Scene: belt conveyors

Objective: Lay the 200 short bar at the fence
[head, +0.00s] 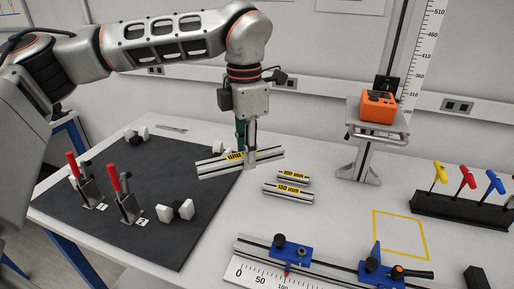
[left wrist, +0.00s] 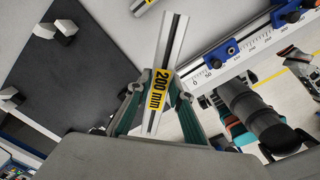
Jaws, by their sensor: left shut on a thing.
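My left gripper (head: 242,148) is shut on the 200 mm bar (head: 212,169), a silver profile with a yellow label. The gripper holds the bar above the table near the right edge of the dark mat. In the left wrist view the bar (left wrist: 173,45) lies lengthwise between the fingers, and its label reads 200 mm. The fence rail (head: 330,268) with a white scale runs along the table's front. It also shows at the upper right of the left wrist view (left wrist: 255,40). My right gripper is not made out.
Bars labelled 100 mm (head: 293,177) and 150 mm (head: 288,193) lie right of the held bar. Blue stops (head: 291,252) (head: 381,271) sit on the rail. Red-handled clamps (head: 125,200) stand on the mat (head: 170,245). A yellow outlined square (head: 424,238) is empty.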

